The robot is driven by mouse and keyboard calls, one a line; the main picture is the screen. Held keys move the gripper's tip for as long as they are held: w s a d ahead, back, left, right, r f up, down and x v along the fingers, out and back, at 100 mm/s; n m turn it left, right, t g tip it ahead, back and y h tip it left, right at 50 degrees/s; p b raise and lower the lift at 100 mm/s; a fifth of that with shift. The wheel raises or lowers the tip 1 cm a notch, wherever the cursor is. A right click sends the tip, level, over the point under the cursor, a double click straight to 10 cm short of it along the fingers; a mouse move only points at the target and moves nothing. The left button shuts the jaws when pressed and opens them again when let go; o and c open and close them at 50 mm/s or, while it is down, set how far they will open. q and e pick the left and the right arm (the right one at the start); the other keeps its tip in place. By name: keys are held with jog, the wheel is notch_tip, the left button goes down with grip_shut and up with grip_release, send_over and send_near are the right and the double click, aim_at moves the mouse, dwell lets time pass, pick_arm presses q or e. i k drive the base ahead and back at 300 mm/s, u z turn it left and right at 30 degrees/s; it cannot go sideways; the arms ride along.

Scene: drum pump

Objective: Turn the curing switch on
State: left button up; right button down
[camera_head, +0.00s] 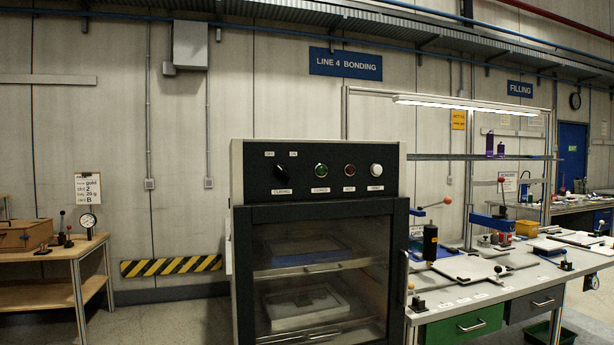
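The curing switch (282,172) is a black rotary knob at the left of the dark panel on top of the grey oven cabinet (320,148). Small marks above it appear to read OFF on the left and ON on the right. A small label (282,192) sits under it. The knob is too small and dark to tell surely which way it points. To its right are a green button (321,170), a red button (349,170) and a white button (376,170). Neither of my grippers is in view.
The cabinet's glass door (320,275) is shut, with trays on shelves behind it. A workbench (470,290) with presses and drawers stands close on the right. A wooden table (60,250) stands at the far left. Floor is clear between table and cabinet.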

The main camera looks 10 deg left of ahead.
aim_at(281, 171)
jog(key=z, duration=0.5)
jog(key=k, duration=1.15)
jog(key=z, duration=1.15)
jog(key=i, duration=1.8)
jog(key=u, duration=1)
jog(key=i, duration=0.85)
jog(key=u, duration=0.9)
